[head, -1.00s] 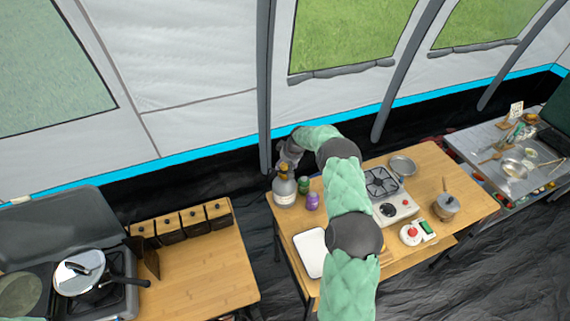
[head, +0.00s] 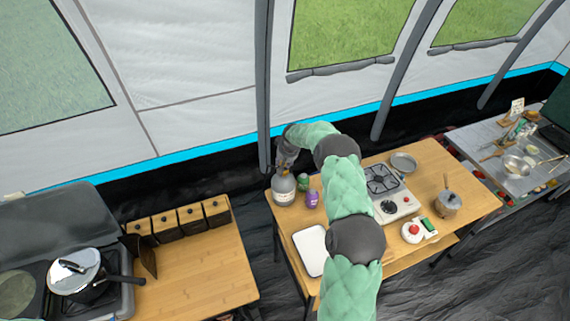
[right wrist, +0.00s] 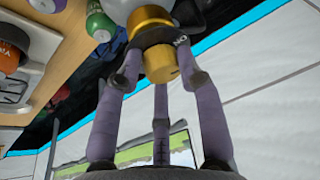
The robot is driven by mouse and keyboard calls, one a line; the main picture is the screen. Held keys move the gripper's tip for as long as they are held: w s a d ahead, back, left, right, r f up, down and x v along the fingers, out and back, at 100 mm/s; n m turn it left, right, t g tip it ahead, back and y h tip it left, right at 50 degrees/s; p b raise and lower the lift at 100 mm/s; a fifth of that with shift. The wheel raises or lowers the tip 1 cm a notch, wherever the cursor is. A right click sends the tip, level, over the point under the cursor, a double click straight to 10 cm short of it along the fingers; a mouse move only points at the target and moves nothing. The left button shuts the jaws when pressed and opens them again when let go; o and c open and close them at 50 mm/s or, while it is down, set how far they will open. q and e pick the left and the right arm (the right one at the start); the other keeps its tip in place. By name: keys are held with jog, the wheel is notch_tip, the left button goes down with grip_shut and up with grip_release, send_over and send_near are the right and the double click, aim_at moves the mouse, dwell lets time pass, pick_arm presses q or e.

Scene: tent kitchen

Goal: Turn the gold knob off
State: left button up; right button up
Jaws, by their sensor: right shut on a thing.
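The gold knob (right wrist: 160,65) sits on top of a grey gas bottle (head: 283,190) at the back left corner of the right-hand wooden table. In the right wrist view, the knob is between my purple-grey fingers, below a gold collar (right wrist: 149,18). A dark plate with light lettering (right wrist: 181,41) shows beside it. My right gripper (right wrist: 158,78) is shut on the knob. In the head view my right arm reaches over the table, and its gripper (head: 284,166) is at the bottle's top, where it mostly hides the knob. My left gripper is not in view.
A green can (head: 303,182) and a purple bottle (head: 312,200) stand close right of the gas bottle. A white tray (head: 311,250), a stove (head: 395,205), a metal pan (head: 403,162) and a pot (head: 447,204) share the table. The tent wall is close behind.

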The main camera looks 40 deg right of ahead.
jog(key=m+h+b, duration=0.1)
jog(key=m+b, duration=0.2)
jog(key=b, duration=0.1)
jog(key=m+g+h+b, duration=0.1)
jog(key=m+b, duration=0.1)
jog(key=b, duration=0.2)
jog(key=w+m+b, duration=0.1)
jog(key=m+b, duration=0.2)
jog(key=b, duration=0.1)
jog(key=shift+a+r+m+g+h, duration=0.2)
jog(key=shift+a+m+g+h, duration=0.1)
jog(key=shift+h, duration=0.1)
jog(key=shift+m+b, duration=0.5)
jog(key=shift+b, duration=0.1)
jog(key=shift+r+m+g+b, duration=0.2)
jog(key=shift+m+g+b, duration=0.4)
jog(key=shift+m, duration=0.6)
jog(key=shift+d+r+m+g+h, duration=0.15)
jog(key=shift+m+g+h, duration=0.25)
jog(key=shift+m, duration=0.9)
jog(key=shift+d, duration=0.1)
jog(key=o, duration=1)
jog(key=shift+o, duration=0.4)
jog(key=shift+f+g, duration=0.25)
jog(key=shift+g, duration=0.05)
jog(key=shift+f, duration=0.1)
